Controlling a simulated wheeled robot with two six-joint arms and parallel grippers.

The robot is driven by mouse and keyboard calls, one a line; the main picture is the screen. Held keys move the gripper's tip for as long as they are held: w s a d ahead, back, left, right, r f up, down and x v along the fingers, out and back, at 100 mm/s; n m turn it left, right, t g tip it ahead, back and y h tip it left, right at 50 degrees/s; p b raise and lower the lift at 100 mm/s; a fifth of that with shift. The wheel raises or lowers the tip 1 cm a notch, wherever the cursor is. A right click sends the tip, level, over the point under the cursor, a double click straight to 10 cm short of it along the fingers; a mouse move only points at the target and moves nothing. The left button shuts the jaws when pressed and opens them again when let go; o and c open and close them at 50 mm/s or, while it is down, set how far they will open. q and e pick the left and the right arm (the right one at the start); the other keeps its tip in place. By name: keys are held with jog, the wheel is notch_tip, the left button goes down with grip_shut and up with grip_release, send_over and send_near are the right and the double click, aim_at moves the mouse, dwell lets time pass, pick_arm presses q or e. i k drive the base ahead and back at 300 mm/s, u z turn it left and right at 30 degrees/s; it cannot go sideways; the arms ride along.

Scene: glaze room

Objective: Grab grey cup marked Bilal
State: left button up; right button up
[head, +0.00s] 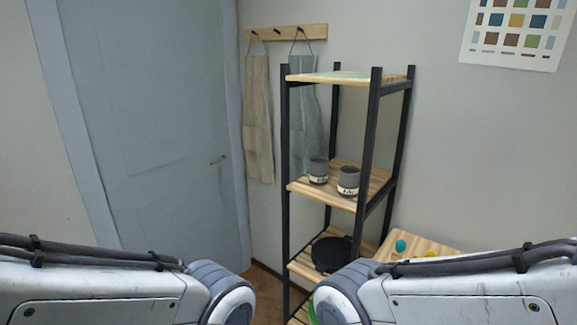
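Two grey cups stand upright on the middle shelf board (325,197) of a black-framed rack. The left cup (319,167) sits a little farther back, and the right cup (348,178) sits nearer the front right. Each has a pale label with dark writing on its lower part. The writing is too small to read surely, so I cannot tell which is marked Bilal. Both of my forearms show at the bottom of the view, well below and in front of the cups. My grippers are out of view.
Black posts (368,140) frame the shelf. A dark round object (332,254) lies on the lower board. A wooden surface (430,243) with a teal ball (401,245) and a yellow item is at right. Aprons (258,120) hang behind; a door (150,130) is left.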

aim_at(319, 165)
jog(key=u, duration=0.4)
jog(key=i, duration=1.15)
jog(key=u, duration=0.2)
